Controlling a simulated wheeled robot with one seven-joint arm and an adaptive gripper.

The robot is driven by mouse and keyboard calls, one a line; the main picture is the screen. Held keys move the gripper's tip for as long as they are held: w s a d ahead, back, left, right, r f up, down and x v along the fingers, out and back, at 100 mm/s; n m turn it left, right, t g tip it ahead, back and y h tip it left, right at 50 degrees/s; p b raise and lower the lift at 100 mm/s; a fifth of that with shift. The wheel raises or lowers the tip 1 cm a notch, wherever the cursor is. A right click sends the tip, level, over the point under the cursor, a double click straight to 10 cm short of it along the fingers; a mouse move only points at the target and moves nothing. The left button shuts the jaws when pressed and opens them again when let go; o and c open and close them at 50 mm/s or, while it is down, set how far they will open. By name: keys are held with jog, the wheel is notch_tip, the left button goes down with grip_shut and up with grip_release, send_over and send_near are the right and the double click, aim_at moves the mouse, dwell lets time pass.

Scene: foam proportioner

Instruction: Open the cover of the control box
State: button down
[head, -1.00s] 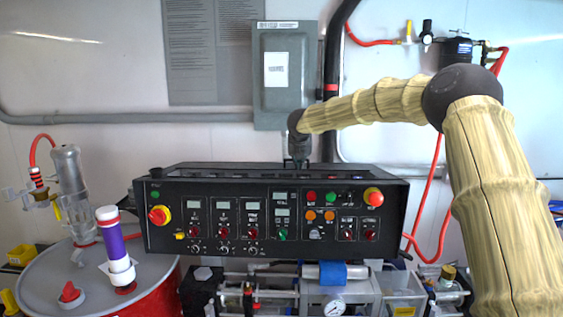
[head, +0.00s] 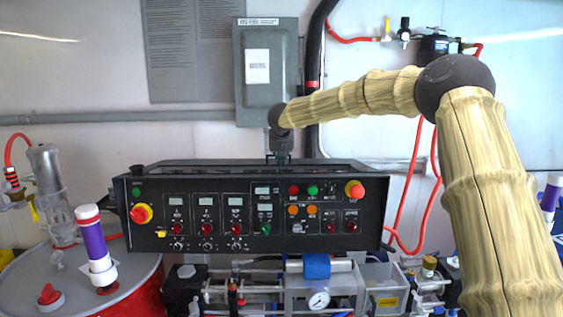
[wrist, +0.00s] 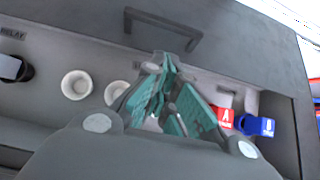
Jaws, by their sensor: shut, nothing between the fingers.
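The control box (head: 255,210) is a wide black console with buttons, switches and small displays on its front. My gripper (head: 278,158) points down over its top, mostly behind the front edge. In the wrist view my green-padded gripper (wrist: 178,90) is shut with nothing in it. A dark grey panel, seemingly the cover (wrist: 240,50), carries a handle (wrist: 162,25) just beyond my fingertips; they look apart from it. Below the panel is a lighter recessed area with a RELAY label (wrist: 12,34) and round white parts (wrist: 77,84). Whether the cover is partly open I cannot tell.
A grey electrical cabinet (head: 266,75) is on the wall behind my wrist. A drum (head: 130,270) with a purple-and-white tube (head: 95,243) stands at left. Pipes and a gauge (head: 319,300) sit below the console. Red (wrist: 225,116) and blue (wrist: 257,125) parts lie right of my fingers.

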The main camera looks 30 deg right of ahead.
jog(key=b+v, duration=0.3)
jog(key=v, duration=0.6)
jog(key=shift+s+r, duration=0.25)
jog(key=shift+r, duration=0.1)
jog(key=shift+r, duration=0.1)
